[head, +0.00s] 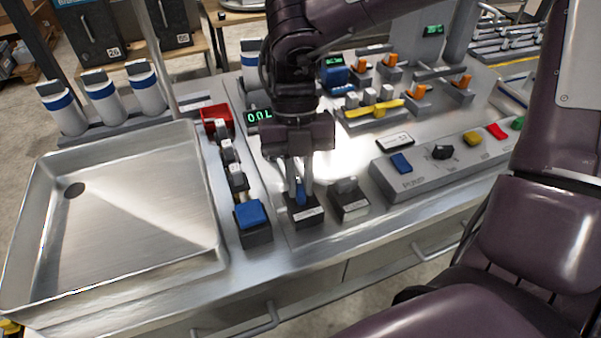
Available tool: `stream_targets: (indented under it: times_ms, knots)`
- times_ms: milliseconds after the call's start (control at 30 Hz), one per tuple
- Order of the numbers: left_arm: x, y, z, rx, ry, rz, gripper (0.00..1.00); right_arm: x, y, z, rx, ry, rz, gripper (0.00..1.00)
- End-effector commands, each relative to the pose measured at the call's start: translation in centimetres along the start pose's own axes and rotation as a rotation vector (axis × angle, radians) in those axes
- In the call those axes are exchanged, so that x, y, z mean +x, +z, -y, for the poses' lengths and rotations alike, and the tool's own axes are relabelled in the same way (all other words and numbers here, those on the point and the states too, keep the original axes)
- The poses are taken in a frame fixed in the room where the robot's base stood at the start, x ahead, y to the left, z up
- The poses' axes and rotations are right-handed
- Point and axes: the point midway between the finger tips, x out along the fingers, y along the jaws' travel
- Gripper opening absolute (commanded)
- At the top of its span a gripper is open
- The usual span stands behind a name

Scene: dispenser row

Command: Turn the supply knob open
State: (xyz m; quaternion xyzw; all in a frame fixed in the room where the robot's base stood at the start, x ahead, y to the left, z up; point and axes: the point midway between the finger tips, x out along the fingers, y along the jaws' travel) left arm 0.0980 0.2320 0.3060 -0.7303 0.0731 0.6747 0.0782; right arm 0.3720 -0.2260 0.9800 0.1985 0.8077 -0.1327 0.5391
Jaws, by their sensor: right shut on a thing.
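My right gripper (299,192) points down from the top of the head view. The knob stands on a dark block with a white label (308,215) near the bench's front edge. The fingers cover part of the knob, so its exact angle is hard to tell. The label's writing is too small to read, so I cannot confirm that this is the supply knob. A similar dark block with a grey knob (347,186) stands just to its right. My left gripper is not in view.
A steel sink tray (130,270) fills the left. A blue-topped block (251,216) stands close left of the gripper. A sloped grey panel (425,180) with a black dial and coloured buttons lies to the right. White bottles (104,100) stand behind the sink.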

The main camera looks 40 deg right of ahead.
Motion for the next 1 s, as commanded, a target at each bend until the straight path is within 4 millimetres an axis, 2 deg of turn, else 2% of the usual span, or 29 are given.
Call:
stream_targets:
  times_ms: [100, 400, 1000]
  knots:
    - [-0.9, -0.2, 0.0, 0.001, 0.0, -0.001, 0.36, -0.2, -0.1, -0.1, -0.077, -0.033, -0.001, 0.0]
    - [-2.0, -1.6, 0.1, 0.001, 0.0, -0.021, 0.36, -0.1, -0.1, -0.2, -0.204, -0.084, 0.001, 0.0]
    - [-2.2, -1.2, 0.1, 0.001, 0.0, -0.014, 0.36, -0.1, 0.0, -0.2, -0.244, -0.1, 0.003, 0.0]
